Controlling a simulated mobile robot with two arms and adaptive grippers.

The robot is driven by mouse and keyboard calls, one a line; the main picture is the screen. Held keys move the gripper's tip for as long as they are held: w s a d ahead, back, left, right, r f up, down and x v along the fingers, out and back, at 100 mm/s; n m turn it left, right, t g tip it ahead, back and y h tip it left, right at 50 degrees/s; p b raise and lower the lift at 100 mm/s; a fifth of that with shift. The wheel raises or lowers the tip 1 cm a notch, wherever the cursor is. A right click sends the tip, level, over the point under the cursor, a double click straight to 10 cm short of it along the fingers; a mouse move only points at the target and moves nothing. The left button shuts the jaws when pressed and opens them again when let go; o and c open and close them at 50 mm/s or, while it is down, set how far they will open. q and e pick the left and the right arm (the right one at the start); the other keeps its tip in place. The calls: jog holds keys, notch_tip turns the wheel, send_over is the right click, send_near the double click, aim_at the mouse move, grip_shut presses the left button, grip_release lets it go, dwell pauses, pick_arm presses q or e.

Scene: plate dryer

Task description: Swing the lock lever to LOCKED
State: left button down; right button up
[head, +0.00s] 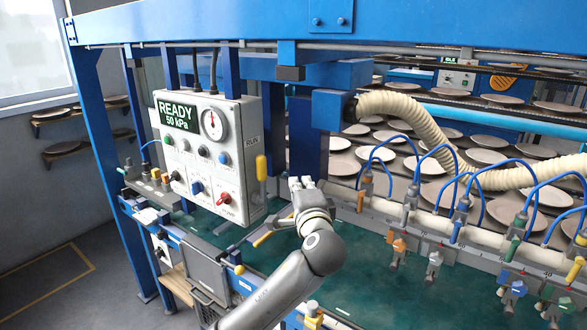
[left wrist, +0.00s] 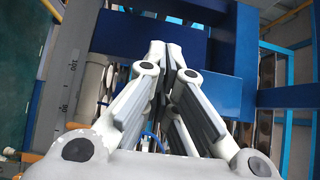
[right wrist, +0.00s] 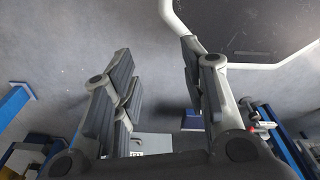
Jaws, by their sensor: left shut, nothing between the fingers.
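A lever with a yellow grip (head: 261,167) stands upright at the right edge of the grey control box (head: 247,115), just below the label RUN. I cannot read a LOCKED mark anywhere. My left gripper (head: 302,184) is in front of the machine, to the right of the yellow grip and slightly lower, apart from it. In the left wrist view my left gripper (left wrist: 162,48) is shut and empty, with blue beams beyond it. My right gripper (right wrist: 158,65) is open and empty in the right wrist view; it does not show in the head view.
A second yellow handle (head: 263,239) sits below the box, left of my left wrist. A rail with blue hoses and several clamps (head: 440,225) runs to the right. A beige corrugated hose (head: 440,125) hangs behind. A blue post (head: 308,140) stands behind my gripper.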

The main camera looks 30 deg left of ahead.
aim_at(260, 180)
pick_arm(q)
jog(key=p+x, duration=0.4)
jog(key=x, duration=0.6)
jog(key=s+a+p, duration=0.1)
jog(key=s, duration=0.1)
jog(key=s+a+p, duration=0.1)
jog(key=shift+s+a+r+p, duration=0.15)
jog(key=shift+s+a+p, duration=0.15)
jog(key=shift+s+p, duration=0.1)
pick_arm(e)
notch_tip(260, 180, up, 7)
pick_arm(q)
jog(key=shift+w, duration=0.1)
pick_arm(e)
jog(key=shift+a, duration=0.1)
jog(key=shift+f, duration=0.1)
